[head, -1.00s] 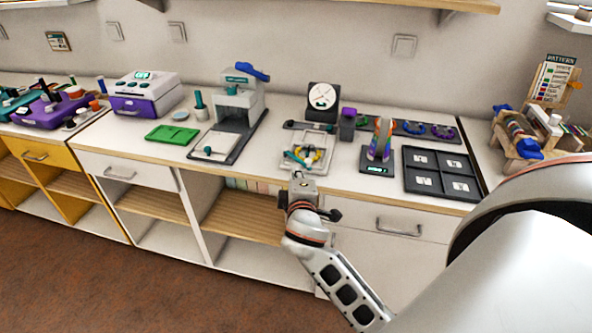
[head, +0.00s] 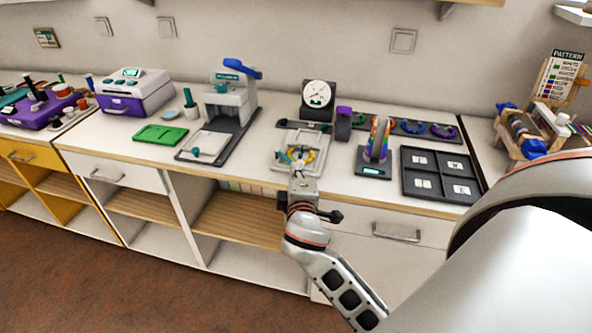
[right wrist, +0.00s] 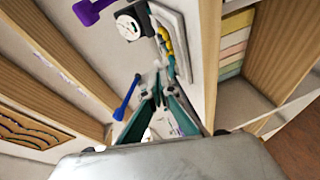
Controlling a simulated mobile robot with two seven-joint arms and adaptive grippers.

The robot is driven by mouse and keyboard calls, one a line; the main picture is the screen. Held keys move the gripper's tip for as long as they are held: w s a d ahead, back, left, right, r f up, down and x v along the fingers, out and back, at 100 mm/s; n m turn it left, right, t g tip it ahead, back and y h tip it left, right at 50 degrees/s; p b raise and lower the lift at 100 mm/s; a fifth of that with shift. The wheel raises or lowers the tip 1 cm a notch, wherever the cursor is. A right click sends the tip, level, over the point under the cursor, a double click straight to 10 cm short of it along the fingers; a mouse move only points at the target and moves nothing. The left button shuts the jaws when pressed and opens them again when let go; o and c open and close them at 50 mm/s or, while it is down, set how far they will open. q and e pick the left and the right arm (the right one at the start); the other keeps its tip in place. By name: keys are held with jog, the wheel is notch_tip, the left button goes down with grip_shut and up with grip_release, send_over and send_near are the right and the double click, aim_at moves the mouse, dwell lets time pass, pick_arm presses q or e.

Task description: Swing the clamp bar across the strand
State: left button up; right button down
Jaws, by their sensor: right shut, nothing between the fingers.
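A pale board (head: 282,164) lies near the front of the counter and carries a curved yellow strand (head: 311,156). The strand also shows in the right wrist view (right wrist: 167,41). Small teal parts (head: 291,155) lie at the strand's left side. I cannot tell which of them is the clamp bar or how it is turned. My right gripper (head: 297,169) is at the board's front edge, close to the teal parts, and hides some of the board. Its fingers (right wrist: 157,86) are shut with nothing between them. I cannot tell whether they touch the board. My left gripper is not in view.
A dial gauge (head: 318,95) stands behind the board. A press with a blue lever (head: 242,68) and a green tray (head: 161,135) are to the left. A rainbow-coloured piece (head: 379,139) on a dark stand and a dark four-compartment tray (head: 408,187) are to the right.

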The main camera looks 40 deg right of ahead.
jog(key=shift+s+d+r+n+t+y+p, duration=0.1)
jog(key=shift+d+n+t+y+p, duration=0.2)
jog(key=shift+d+n+y+p, duration=0.25)
jog(key=shift+p, duration=0.35)
